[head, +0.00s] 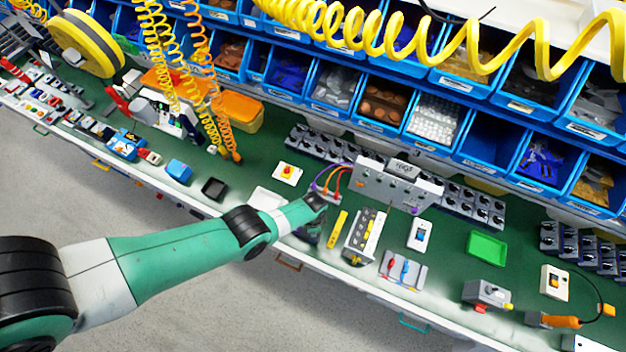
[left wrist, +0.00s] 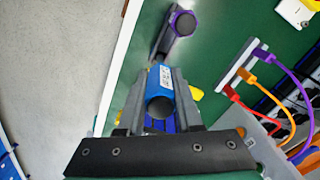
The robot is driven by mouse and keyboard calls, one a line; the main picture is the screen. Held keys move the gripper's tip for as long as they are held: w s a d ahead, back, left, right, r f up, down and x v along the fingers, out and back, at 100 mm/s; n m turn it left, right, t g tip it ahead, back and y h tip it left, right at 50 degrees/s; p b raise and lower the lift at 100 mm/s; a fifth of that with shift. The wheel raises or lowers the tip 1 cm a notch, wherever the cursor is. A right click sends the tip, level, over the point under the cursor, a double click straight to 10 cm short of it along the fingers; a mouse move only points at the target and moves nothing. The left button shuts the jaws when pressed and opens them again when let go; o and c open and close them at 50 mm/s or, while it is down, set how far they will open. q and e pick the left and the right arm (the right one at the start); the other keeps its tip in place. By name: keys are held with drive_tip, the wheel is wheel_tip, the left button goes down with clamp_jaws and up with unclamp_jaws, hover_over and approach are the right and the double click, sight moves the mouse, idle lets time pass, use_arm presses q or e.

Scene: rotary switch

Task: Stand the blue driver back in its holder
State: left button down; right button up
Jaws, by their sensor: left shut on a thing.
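My left gripper (head: 314,203) reaches in from the left over the green bench. In the left wrist view the gripper (left wrist: 162,92) is shut on the blue driver (left wrist: 160,84), a blue cylindrical handle with a white label and a dark round end facing the camera. The driver's far end is hidden. In the head view I cannot make out the held driver behind the gripper. A grey plate (head: 417,278) at the bench front carries a red-handled and a blue-handled item; I cannot tell whether it is the holder. My right gripper is out of view.
A dark bracket with a purple round end (left wrist: 182,23) lies just beyond the driver. Red, orange and purple cables (head: 335,180) plug in beside my gripper. A grey control box (head: 395,186), a terminal block (head: 365,236) and a green tray (head: 487,248) stand to the right.

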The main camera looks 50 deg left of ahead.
use_arm(q)
drive_tip(key=shift+f, duration=0.1)
idle(0.7)
drive_tip(key=shift+f+b, duration=3.4)
drive_tip(key=shift+b, duration=0.15)
drive_tip(key=c, duration=0.5)
unclamp_jaws()
drive_tip(key=shift+r, duration=0.1)
wheel_tip(320, 180, up, 12)
drive_tip(key=p, duration=1.1)
drive_tip(key=shift+f+p, duration=0.2)
drive_tip(key=shift+p, duration=0.2)
drive_tip(key=shift+f, duration=0.1)
